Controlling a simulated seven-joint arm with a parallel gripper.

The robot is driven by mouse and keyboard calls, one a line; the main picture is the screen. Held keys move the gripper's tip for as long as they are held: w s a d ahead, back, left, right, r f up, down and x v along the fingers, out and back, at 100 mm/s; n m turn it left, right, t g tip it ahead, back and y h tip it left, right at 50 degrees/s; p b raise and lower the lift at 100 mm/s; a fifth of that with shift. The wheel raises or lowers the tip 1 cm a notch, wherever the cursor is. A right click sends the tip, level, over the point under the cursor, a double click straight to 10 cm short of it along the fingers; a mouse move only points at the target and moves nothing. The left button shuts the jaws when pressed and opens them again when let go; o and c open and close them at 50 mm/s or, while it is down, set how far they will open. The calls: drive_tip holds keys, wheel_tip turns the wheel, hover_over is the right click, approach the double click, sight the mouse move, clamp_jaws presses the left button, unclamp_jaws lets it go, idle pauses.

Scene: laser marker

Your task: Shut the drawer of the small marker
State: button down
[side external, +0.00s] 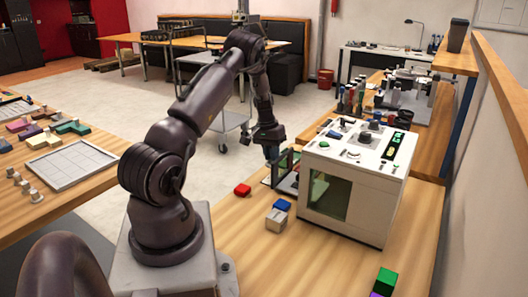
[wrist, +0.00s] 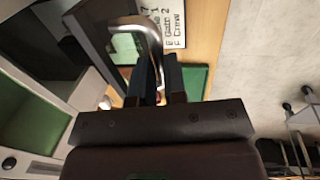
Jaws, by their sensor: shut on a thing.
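The small marker (side external: 354,178) is a white box with a green window and buttons on top, standing on the wooden table. Its drawer (side external: 285,172) is open, sticking out from the far left side; its dark front panel (wrist: 104,38) shows in the wrist view, apart from the white body (wrist: 85,95). A curved metal handle (wrist: 149,38) stands on that front. My gripper (side external: 272,155) is at the drawer front, shut on the handle; its fingers (wrist: 164,72) partly hide the grip. The drawer's inside is mostly hidden in the side view.
A red block (side external: 242,190), a blue block (side external: 281,205) and a beige block (side external: 276,220) lie left of the marker. Green (side external: 385,279) and purple blocks lie at the front right. A grey cart (side external: 222,125) stands beyond the table. A printed sheet (wrist: 182,22) lies near the handle.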

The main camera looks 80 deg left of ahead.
drive_tip(key=w+d, duration=0.8)
drive_tip(key=shift+w+d, duration=0.2)
drive_tip(key=shift+d, duration=0.1)
drive_tip(key=c, duration=1.2)
unclamp_jaws()
drive_tip(key=shift+w+d, duration=0.1)
drive_tip(key=shift+o, duration=0.2)
drive_tip(key=shift+a+r, duration=0.2)
drive_tip(key=shift+r, duration=0.05)
wheel_tip(320, 180, up, 12)
drive_tip(key=s+a, duration=0.1)
drive_tip(key=s, duration=0.1)
drive_tip(key=shift+a+r, duration=0.15)
drive_tip(key=shift+a, duration=0.1)
drive_tip(key=shift+w, duration=0.1)
